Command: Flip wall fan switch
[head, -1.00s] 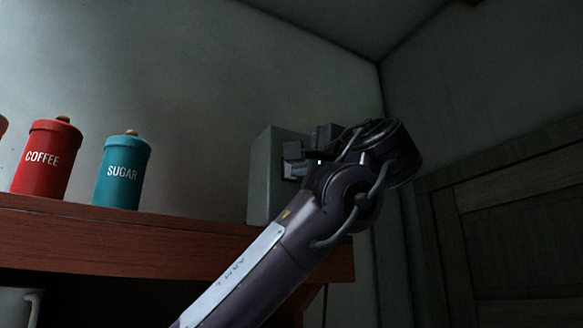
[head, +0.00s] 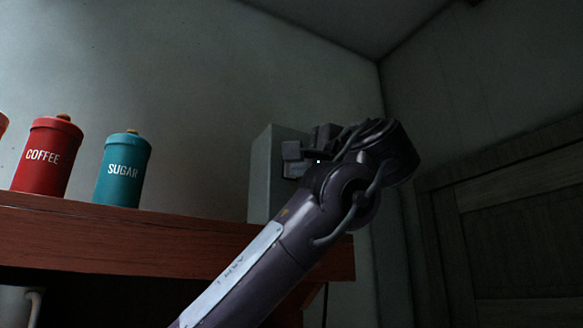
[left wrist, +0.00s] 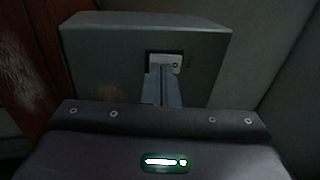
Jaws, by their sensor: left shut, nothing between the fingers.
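A grey box (head: 267,170) is fixed by the wall at the right end of the wooden shelf. In the left wrist view the same box (left wrist: 105,60) has a dark recess with a pale switch plate (left wrist: 167,61) in its face. My left gripper (head: 292,152) is at the front of the box, its fingers shut and empty. In the left wrist view the shut fingers (left wrist: 162,82) point at the switch and cover its lower part. I cannot tell whether they touch it. In the head view the switch is mostly hidden by the gripper. My right gripper is out of view.
A red coffee canister (head: 48,156) and a teal sugar canister (head: 122,170) stand on the shelf (head: 170,238) to the left. A dark wooden door (head: 510,225) is at the right. The wall above the box is clear.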

